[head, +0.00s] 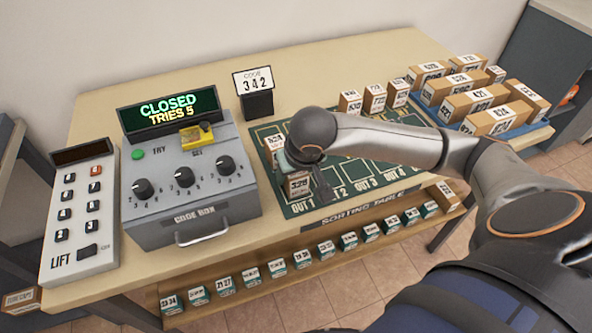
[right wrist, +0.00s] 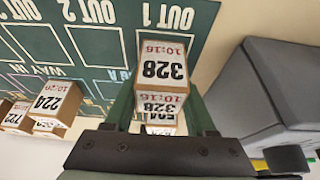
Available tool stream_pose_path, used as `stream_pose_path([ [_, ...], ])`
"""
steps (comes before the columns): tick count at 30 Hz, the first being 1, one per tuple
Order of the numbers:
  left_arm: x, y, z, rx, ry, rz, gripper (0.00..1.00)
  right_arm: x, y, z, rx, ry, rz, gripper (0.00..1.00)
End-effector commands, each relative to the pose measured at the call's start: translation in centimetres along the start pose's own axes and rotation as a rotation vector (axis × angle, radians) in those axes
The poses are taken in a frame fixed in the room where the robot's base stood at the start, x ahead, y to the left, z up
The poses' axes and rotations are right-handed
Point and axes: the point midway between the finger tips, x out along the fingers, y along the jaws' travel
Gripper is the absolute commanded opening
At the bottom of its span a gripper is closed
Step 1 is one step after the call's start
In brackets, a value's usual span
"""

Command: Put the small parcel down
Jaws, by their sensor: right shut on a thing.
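The small parcel (head: 299,187) is a light brown box with white labels that read 328. My right gripper (head: 308,176) is shut on it and holds it over the near left part of the green sorting mat (head: 350,180), by the OUT 1 box. In the right wrist view the parcel (right wrist: 162,68) sits between the two dark green fingers (right wrist: 160,105). Whether its underside touches the mat I cannot tell. My left gripper is not in view.
The grey code box (head: 190,185) stands close left of the gripper. Another parcel (head: 274,143) is partly hidden behind my wrist. Several small parcels (head: 374,98) stand at the mat's back edge. A blue tray (head: 440,110) of parcels is at the right.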

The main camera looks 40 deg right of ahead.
Motion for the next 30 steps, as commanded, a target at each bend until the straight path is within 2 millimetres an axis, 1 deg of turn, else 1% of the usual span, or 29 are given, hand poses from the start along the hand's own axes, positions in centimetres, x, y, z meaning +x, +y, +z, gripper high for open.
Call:
stream_pose_path([
  [4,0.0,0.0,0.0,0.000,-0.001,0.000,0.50,-0.1,0.0,-0.1,0.000,0.002,0.000,0.00],
  [8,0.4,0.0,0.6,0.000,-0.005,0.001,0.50,0.4,0.0,0.1,0.001,0.002,0.000,0.00],
  [9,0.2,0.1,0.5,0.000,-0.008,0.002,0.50,0.2,0.0,0.0,0.001,0.002,0.001,0.59],
  [16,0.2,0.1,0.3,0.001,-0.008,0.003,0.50,0.2,0.0,0.0,0.001,0.001,0.001,0.85],
  [23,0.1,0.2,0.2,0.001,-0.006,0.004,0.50,0.1,0.0,0.0,0.001,0.001,0.001,0.86],
  [26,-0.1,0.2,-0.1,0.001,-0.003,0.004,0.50,-0.1,0.0,-0.1,0.001,0.000,0.001,0.86],
  [28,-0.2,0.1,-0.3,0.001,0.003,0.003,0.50,-0.6,0.0,-0.2,0.000,0.002,0.000,0.86],
  [30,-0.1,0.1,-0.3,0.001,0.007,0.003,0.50,-1.7,0.0,-0.3,0.000,0.006,-0.002,0.86],
])
